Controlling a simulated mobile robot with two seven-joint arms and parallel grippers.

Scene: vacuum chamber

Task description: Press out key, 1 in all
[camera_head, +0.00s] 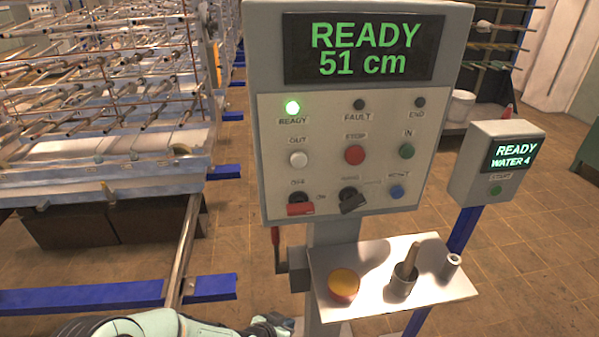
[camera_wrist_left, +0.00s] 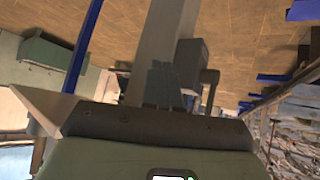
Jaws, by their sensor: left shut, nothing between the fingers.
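The control panel (camera_head: 268,188) stands upright in the middle of the head view. My left gripper (camera_head: 270,324) is low at the bottom edge of the head view, below and left of the panel and apart from the OUT key. Its fingers also show in the left wrist view (camera_wrist_left: 165,84), shut and empty. The key is not seen in the left wrist view. My right gripper is not in view.
A red STOP button (camera_head: 355,155) and green IN button (camera_head: 406,151) share the row. A white shelf (camera_head: 375,258) with a yellow-orange knob (camera_head: 343,285) juts out below the panel. A red-handled lever (camera_head: 277,250) stands left of the post. A smaller WATER panel (camera_head: 470,185) stands right.

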